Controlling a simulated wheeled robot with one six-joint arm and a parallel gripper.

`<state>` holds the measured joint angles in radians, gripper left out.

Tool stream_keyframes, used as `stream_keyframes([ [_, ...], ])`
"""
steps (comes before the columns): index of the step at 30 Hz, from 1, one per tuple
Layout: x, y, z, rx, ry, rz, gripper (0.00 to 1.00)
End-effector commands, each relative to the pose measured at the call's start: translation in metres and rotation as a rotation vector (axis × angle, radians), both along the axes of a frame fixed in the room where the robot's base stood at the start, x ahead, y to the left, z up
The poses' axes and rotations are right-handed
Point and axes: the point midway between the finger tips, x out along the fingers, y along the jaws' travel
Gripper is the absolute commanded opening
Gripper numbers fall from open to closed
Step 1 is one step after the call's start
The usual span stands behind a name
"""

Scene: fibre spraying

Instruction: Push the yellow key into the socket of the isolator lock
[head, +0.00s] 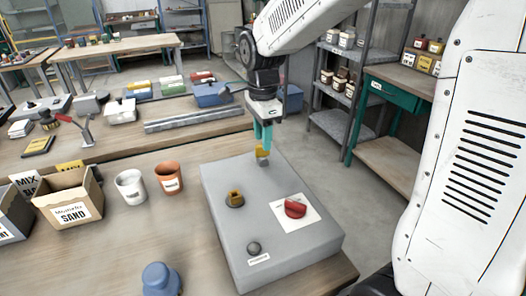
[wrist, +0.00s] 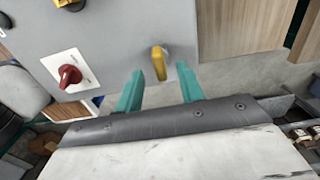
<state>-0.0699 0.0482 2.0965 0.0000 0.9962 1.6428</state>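The yellow key (head: 262,152) stands upright near the far edge of the grey box (head: 222,225), with a small grey piece below it. It also shows in the wrist view (wrist: 159,63). My gripper (head: 263,136) is above it, its teal fingers pointing down. In the wrist view my gripper (wrist: 158,70) is open, with a finger on either side of the key and visible gaps. A yellow socket (head: 235,198) stands on the box, nearer the camera; only its edge shows at the top of the wrist view (wrist: 68,3).
A red knob on a white plate (head: 295,209) and a dark round button (head: 254,248) are on the box. A white cup (head: 131,187), an orange cup (head: 169,178) and a sand carton (head: 72,197) stand left. A blue object (head: 160,279) is in front.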

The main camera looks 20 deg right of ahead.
Motion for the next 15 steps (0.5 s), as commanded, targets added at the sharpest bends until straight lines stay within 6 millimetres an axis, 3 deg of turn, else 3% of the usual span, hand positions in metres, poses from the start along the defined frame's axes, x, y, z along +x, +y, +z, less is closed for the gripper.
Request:
stream_keyframes([
  [6,0.0,0.001,-0.029,0.0,0.003,0.001,0.38],
  [14,0.0,0.001,-0.033,0.0,0.001,0.002,0.38],
  [15,0.0,0.001,-0.033,0.0,0.001,0.002,0.33],
])
